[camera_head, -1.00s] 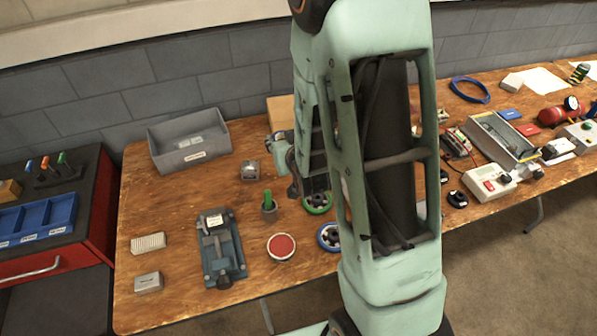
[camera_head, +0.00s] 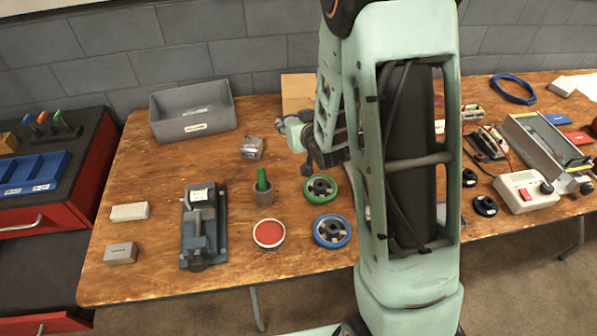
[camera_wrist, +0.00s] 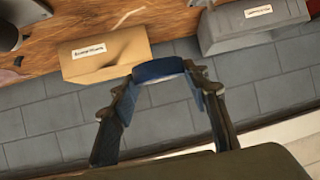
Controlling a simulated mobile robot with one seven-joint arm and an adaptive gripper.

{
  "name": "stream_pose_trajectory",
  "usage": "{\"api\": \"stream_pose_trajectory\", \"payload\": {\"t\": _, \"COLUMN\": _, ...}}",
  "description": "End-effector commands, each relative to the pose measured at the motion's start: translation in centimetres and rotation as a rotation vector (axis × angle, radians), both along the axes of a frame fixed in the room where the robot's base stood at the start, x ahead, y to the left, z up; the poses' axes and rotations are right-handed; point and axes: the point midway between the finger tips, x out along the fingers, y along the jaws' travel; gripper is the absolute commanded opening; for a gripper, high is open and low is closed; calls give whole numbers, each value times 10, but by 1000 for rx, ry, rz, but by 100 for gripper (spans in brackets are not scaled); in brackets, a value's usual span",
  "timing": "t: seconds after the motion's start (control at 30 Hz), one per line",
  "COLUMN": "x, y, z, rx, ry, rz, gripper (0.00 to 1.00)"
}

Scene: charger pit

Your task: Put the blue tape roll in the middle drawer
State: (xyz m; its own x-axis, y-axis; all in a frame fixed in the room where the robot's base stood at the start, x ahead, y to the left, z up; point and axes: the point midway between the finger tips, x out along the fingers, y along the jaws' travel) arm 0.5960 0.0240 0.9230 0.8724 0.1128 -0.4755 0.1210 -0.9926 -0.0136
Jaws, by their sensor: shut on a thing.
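My gripper (camera_wrist: 160,88) is shut on a dark blue band-shaped thing, which looks like the blue tape roll (camera_wrist: 158,70). It is held between the two fingertips, and its far side is hidden. In the head view my arm hides most of the held end, and I cannot make out the roll there. The red cabinet (camera_head: 88,180) stands at the left. Below its top drawer front (camera_head: 60,212), a drawer appears pulled out, with a dark inside (camera_head: 45,265) and a red front (camera_head: 50,322) at the picture's lower edge.
The wooden table (camera_head: 150,275) holds a grey bin (camera_head: 195,125), a vise (camera_head: 203,230), a red-topped round tin (camera_head: 269,234), and green (camera_head: 320,188) and blue-rimmed wheels (camera_head: 332,231). A cardboard box (camera_head: 298,92) stands by the wall. A blue tray (camera_head: 35,172) sits on the cabinet.

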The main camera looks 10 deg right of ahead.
Motion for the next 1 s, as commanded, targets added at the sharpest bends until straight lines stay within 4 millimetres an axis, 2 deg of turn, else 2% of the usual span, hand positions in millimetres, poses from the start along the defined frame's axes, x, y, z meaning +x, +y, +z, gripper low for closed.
{"api": "stream_pose_trajectory", "payload": {"t": 0.03, "x": 6, "y": 1, "z": -23, "rx": -2, "ry": 0, "rz": 10, "gripper": 24}}
{"api": "stream_pose_trajectory", "payload": {"t": 0.1, "x": 12, "y": 4, "z": -34, "rx": -5, "ry": -1, "rz": 24, "gripper": 24}}
{"api": "stream_pose_trajectory", "payload": {"t": 0.2, "x": 19, "y": 6, "z": -46, "rx": -8, "ry": 1, "rz": 40, "gripper": 24}}
{"api": "stream_pose_trajectory", "payload": {"t": 0.43, "x": 26, "y": 8, "z": -59, "rx": -14, "ry": 4, "rz": 56, "gripper": 24}}
{"api": "stream_pose_trajectory", "payload": {"t": 0.7, "x": 25, "y": 8, "z": -102, "rx": -14, "ry": 7, "rz": 57, "gripper": 24}}
{"api": "stream_pose_trajectory", "payload": {"t": 0.9, "x": 26, "y": 8, "z": -116, "rx": -14, "ry": 4, "rz": 57, "gripper": 24}}
{"api": "stream_pose_trajectory", "payload": {"t": 1.0, "x": 25, "y": 8, "z": -130, "rx": -15, "ry": 6, "rz": 58, "gripper": 24}}
